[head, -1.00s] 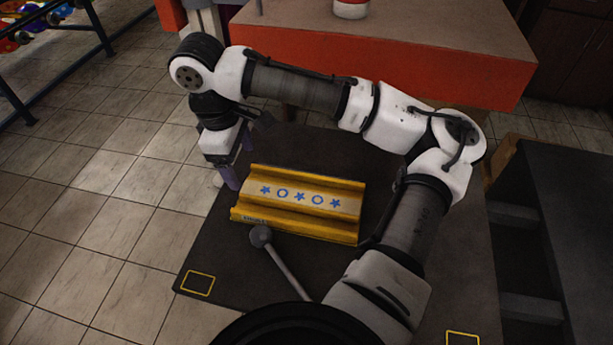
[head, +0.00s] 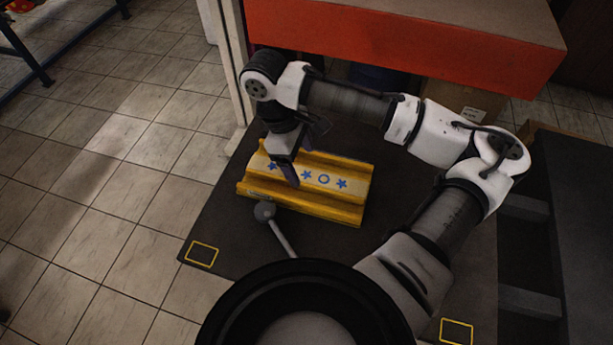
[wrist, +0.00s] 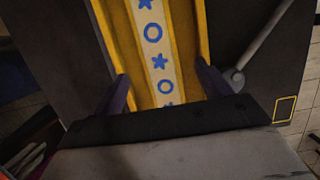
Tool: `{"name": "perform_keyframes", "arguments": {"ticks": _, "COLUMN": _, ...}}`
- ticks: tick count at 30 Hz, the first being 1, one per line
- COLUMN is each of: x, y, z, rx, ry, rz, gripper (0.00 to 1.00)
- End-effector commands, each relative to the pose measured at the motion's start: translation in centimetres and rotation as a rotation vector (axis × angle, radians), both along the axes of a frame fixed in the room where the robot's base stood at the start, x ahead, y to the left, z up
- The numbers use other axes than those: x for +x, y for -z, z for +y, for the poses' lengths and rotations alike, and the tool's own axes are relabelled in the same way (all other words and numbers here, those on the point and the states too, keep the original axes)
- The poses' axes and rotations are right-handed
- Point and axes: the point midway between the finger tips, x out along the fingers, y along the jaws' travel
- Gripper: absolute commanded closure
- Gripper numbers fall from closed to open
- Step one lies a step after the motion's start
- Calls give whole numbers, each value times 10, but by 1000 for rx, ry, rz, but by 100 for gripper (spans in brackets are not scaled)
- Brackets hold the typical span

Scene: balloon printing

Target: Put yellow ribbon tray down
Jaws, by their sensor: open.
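The yellow ribbon tray (head: 330,207) rests on the dark platform of my own base in the head view. A pale ribbon (head: 340,183) with blue stars and rings lies along it. My gripper (head: 285,170) is over the tray's left end, pointing down. In the wrist view, my gripper (wrist: 162,92) is open, with one purple finger on each side of the tray (wrist: 188,50). I cannot tell whether the fingers touch the tray. The gripper body hides the tray's near end in the wrist view.
A grey knob on a rod (head: 265,211) stands in front of the tray. An orange-edged table (head: 420,50) is behind it, with a cardboard box (head: 455,105) underneath. Dark shelving (head: 570,220) is at the right. Tiled floor (head: 100,200) lies open at the left.

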Motion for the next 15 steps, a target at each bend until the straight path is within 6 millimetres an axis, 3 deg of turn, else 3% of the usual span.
{"name": "perform_keyframes", "arguments": {"ticks": 9, "x": -3, "y": 39, "z": -9, "rx": 0, "ry": 0, "rz": 1, "gripper": 24}}
{"name": "perform_keyframes", "arguments": {"ticks": 15, "x": -3, "y": 42, "z": -10, "rx": 0, "ry": -1, "rz": 0, "gripper": 24}}
